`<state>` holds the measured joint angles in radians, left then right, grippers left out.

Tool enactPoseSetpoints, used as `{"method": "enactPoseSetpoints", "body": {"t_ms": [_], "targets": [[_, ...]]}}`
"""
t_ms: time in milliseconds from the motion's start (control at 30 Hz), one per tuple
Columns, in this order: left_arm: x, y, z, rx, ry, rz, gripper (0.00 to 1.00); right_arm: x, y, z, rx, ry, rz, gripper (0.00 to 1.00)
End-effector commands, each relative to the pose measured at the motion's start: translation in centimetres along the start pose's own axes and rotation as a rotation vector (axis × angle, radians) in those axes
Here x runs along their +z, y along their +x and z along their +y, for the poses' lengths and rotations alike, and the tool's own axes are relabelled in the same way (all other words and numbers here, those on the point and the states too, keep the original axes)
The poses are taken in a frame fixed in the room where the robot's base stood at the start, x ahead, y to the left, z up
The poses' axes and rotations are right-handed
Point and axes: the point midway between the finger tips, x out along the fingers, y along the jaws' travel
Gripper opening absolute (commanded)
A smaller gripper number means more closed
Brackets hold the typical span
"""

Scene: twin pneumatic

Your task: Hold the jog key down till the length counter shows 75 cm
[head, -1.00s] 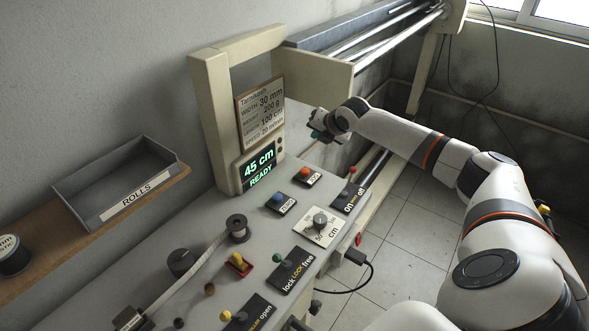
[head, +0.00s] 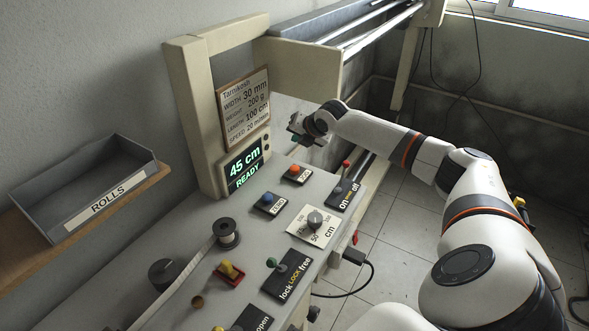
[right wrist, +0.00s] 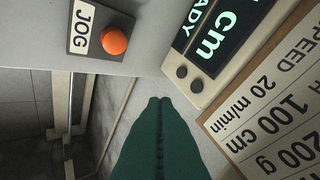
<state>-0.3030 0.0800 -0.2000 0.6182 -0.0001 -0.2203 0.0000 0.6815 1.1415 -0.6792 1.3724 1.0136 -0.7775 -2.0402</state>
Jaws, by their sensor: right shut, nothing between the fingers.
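The jog key is an orange round button (head: 295,170) on a dark plate on the grey panel. In the right wrist view the orange button (right wrist: 114,40) sits beside the label JOG, at the upper left. Part of that display (right wrist: 222,28) shows in the right wrist view. My right gripper (head: 299,131) is above and behind the panel's far edge, apart from the jog key. Its green fingers (right wrist: 160,102) are together and empty. My left gripper is not in view.
A blue ZERO key (head: 267,198), a grey length knob (head: 315,218), a red-tipped on/off lever (head: 345,165) and a green lock lever (head: 273,263) stand near the jog key. The sign board (head: 245,106) is fixed above the display. A ROLLS tray (head: 110,204) is at left.

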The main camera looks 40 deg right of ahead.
Motion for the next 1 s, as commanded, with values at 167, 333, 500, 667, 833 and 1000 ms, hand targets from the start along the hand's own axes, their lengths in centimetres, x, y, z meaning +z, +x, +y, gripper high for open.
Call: {"method": "enactPoseSetpoints", "body": {"t_ms": [167,333,500,667,833,1000], "targets": [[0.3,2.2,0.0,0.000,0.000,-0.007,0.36,1.0,1.3,1.0,0.000,0.000,0.000,0.00],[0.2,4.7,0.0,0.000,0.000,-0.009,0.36,2.1,2.8,2.1,0.000,0.000,0.000,0.00],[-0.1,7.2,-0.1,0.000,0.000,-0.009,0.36,3.1,4.3,3.1,0.000,0.000,0.001,0.00],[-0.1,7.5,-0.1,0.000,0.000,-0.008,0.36,3.9,5.2,3.8,0.001,0.000,-0.001,0.00],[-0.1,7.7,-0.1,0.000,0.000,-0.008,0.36,4.3,5.8,4.3,0.001,0.000,0.000,0.00],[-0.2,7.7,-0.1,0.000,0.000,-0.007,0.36,4.3,5.9,4.3,0.001,0.000,0.000,0.00]]}}
